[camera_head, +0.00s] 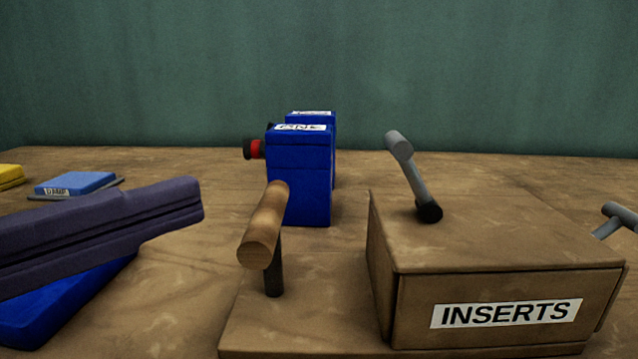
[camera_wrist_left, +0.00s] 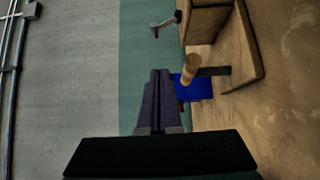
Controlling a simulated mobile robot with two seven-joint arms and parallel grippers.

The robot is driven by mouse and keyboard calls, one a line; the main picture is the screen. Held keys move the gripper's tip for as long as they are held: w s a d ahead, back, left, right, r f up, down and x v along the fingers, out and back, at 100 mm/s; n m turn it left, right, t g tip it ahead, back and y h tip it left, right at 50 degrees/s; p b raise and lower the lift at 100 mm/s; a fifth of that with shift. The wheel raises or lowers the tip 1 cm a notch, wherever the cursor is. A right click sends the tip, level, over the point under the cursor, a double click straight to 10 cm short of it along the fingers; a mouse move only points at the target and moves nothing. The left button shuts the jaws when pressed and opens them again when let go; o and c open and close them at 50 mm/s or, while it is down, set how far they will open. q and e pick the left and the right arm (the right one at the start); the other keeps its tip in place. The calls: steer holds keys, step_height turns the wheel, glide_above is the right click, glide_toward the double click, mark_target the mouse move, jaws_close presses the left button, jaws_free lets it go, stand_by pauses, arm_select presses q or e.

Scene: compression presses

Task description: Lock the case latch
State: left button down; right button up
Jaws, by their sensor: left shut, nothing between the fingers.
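A brown case marked INSERTS (camera_head: 505,312) stands on a brown base plate (camera_head: 300,342). A grey lever with a dark pivot (camera_head: 410,172) rises tilted from its top. A T-handle with a wooden grip (camera_head: 265,228) stands on a dark post at the plate's left; it also shows in the wrist view (camera_wrist_left: 189,68). I cannot tell which of these is the case latch. My left gripper (camera_head: 198,200) is shut and empty, its dark purple fingers left of the wooden grip and apart from it. The fingers also show in the wrist view (camera_wrist_left: 160,75). My right gripper is not in view.
A blue press-like unit (camera_head: 302,185) with a red and black knob (camera_head: 254,149) stands behind the wooden handle. A blue pad (camera_head: 76,183) lies at the left, a yellow one (camera_head: 10,174) beyond. Another grey handle (camera_head: 617,216) is at the right edge. Bare table lies behind the case.

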arm_select(q)
steer(key=shift+w+a+r+n, duration=0.15)
steer(key=shift+w+a+n, duration=0.1)
steer(key=shift+n, duration=0.15)
steer(key=shift+s+d, duration=0.1)
steer(key=p, duration=0.3)
glide_toward(385, 141)
steer(key=w, duration=0.4)
steer(key=d, duration=0.2)
steer(key=d+p, duration=0.1)
steer(key=d, duration=0.1)
steer(key=shift+w, duration=0.2)
